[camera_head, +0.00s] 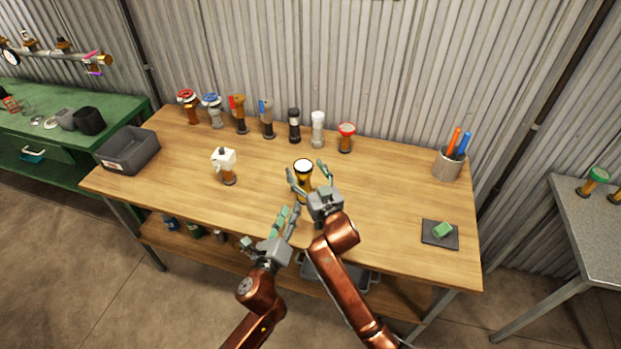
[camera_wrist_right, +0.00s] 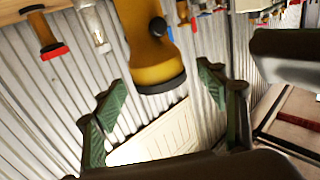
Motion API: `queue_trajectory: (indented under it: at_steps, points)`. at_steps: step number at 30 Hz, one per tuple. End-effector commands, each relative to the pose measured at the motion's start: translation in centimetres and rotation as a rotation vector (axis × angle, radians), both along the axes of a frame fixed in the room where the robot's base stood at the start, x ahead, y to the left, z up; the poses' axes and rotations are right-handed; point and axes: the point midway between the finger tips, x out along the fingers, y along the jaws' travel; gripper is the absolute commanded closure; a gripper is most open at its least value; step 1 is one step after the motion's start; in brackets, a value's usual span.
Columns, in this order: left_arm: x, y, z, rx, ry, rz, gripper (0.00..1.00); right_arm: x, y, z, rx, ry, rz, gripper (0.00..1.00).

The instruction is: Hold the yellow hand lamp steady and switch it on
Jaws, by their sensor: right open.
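The yellow hand lamp (camera_head: 303,168) stands upright near the middle of the wooden bench, with a dark rim and a pale lens on top. In the right wrist view the lamp (camera_wrist_right: 145,35) shows as a yellow body with a dark ring and a small dark round part on its side, probably the switch. My right gripper (camera_head: 307,173) is open, its fingers to either side of the lamp and apart from it. My left gripper (camera_head: 289,208) is open and empty, lower and nearer the front edge.
A white-headed lamp (camera_head: 224,164) stands at left near a grey bin (camera_head: 128,150). A pen cup (camera_head: 447,164) and a dark pad (camera_head: 440,240) with a green block are at right.

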Motion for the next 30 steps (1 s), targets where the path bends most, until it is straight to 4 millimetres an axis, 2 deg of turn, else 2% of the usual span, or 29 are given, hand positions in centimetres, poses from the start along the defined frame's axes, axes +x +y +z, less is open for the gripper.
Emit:
queue_trajectory:
  at_steps: [6, 16, 30]
  points:
    - [0.0, 0.0, 0.0, 0.0, 0.0, 0.0, 0.71, 1.9, 0.7, 0.0, 0.001, 0.0, 0.0, 0.34]
    - [0.0, 0.0, 0.0, 0.0, 0.0, 0.0, 0.71, 2.2, 0.8, 0.0, 0.0, 0.0, 0.0, 0.34]
    - [0.0, 0.0, 0.0, 0.0, 0.0, 0.0, 0.71, 2.2, 0.8, 0.0, 0.0, 0.0, 0.0, 0.65]
